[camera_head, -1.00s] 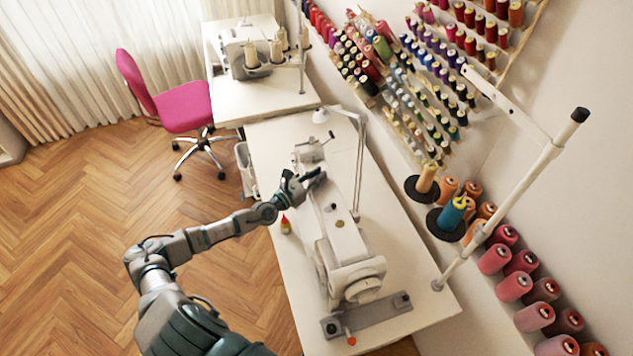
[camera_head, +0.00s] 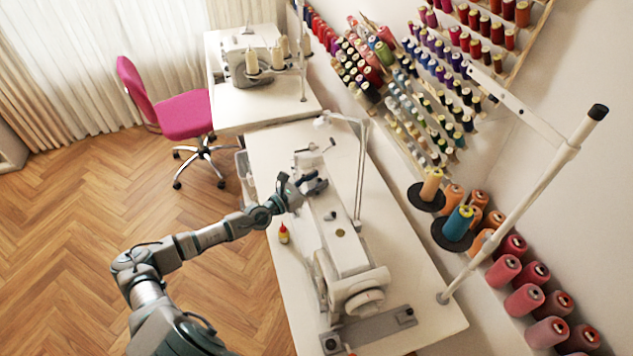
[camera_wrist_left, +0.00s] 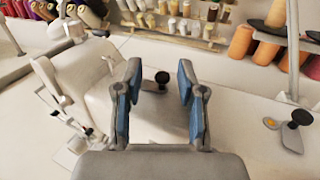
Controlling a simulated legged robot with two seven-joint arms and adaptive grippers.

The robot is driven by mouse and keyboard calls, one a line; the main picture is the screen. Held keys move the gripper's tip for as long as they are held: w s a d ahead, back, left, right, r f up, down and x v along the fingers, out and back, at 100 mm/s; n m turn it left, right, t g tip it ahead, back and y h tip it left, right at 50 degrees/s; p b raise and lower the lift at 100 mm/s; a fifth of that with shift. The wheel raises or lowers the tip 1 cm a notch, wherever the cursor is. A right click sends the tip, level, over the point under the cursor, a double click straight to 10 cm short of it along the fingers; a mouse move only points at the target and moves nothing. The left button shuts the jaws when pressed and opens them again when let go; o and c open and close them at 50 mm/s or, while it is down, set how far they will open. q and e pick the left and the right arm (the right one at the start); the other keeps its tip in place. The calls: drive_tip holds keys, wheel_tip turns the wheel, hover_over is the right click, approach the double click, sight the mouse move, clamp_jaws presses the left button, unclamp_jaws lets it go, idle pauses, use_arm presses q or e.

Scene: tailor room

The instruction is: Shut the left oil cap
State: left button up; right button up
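The white sewing machine (camera_head: 345,255) stands on the white table. My left gripper (camera_head: 314,182) is over the far part of its top, with its fingers apart. In the left wrist view, the blue-padded fingers of the left gripper (camera_wrist_left: 160,72) are open, and a black-knobbed cap (camera_wrist_left: 162,78) shows in the gap between them, ungripped. Whether it covers its hole is hidden. A second black-knobbed cap (camera_wrist_left: 297,120) lies to the right beside an amber oil hole (camera_wrist_left: 270,123); in the head view this cap (camera_head: 330,215) is nearer me than the gripper. My right gripper is not in view.
A small red-and-yellow bottle (camera_head: 284,233) stands on the table left of the machine. A slim lamp or stand arm (camera_head: 361,165) rises close to the machine's right side. Thread racks (camera_head: 425,95) line the wall. A pink chair (camera_head: 185,115) stands at the left.

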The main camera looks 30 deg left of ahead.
use_arm(q)
drive_tip(key=shift+s+f, duration=0.1)
drive_tip(key=shift+f, duration=0.05)
drive_tip(key=shift+s+a, duration=0.15)
drive_tip(key=shift+s, duration=0.05)
drive_tip(key=v, duration=0.6)
drive_tip(key=shift+s, duration=0.35)
drive_tip(key=shift+a, duration=0.15)
